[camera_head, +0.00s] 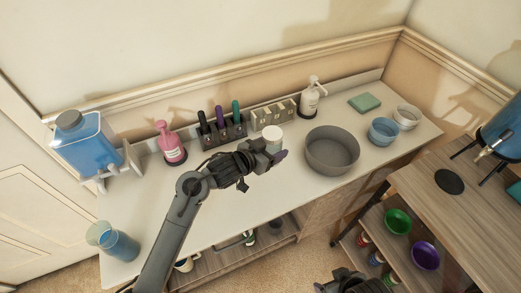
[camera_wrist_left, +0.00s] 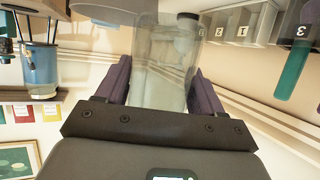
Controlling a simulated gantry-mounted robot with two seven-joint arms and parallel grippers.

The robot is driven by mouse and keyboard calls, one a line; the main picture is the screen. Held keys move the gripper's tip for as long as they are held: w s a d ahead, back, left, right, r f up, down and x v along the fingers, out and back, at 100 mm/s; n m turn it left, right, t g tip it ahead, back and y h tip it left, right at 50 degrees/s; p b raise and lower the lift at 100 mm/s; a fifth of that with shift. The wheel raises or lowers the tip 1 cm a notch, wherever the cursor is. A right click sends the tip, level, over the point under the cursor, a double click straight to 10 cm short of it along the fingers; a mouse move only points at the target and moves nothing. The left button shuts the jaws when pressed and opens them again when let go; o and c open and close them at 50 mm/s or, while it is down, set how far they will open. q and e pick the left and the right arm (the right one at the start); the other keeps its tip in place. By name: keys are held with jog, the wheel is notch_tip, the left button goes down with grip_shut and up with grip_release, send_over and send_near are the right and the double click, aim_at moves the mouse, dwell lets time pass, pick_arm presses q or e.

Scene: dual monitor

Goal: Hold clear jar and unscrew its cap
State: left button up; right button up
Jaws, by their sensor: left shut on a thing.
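The clear jar (camera_wrist_left: 160,75) stands between the two purple fingers of my left gripper (camera_wrist_left: 158,85) in the left wrist view. The gripper is shut on its sides. In the head view the jar (camera_head: 273,133) shows a pale top just beyond the left gripper (camera_head: 268,153), over the counter in front of the small holders. I cannot tell whether its base touches the counter. The cap's edge is not clear in either view. My right gripper (camera_head: 352,282) is dark and cut off by the bottom edge of the head view. Its fingers do not show clearly.
A large grey bowl (camera_head: 331,151) stands right of the jar. A rack (camera_head: 222,133) with several coloured pens and a pink bottle (camera_head: 171,146) stand to the left. A blue dispenser (camera_head: 88,147) is at the far left.

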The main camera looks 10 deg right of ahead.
pick_arm(q)
jog(key=shift+d+r, duration=0.2)
jog(key=shift+d, duration=0.05)
jog(key=o, duration=0.6)
jog(key=c, duration=0.9)
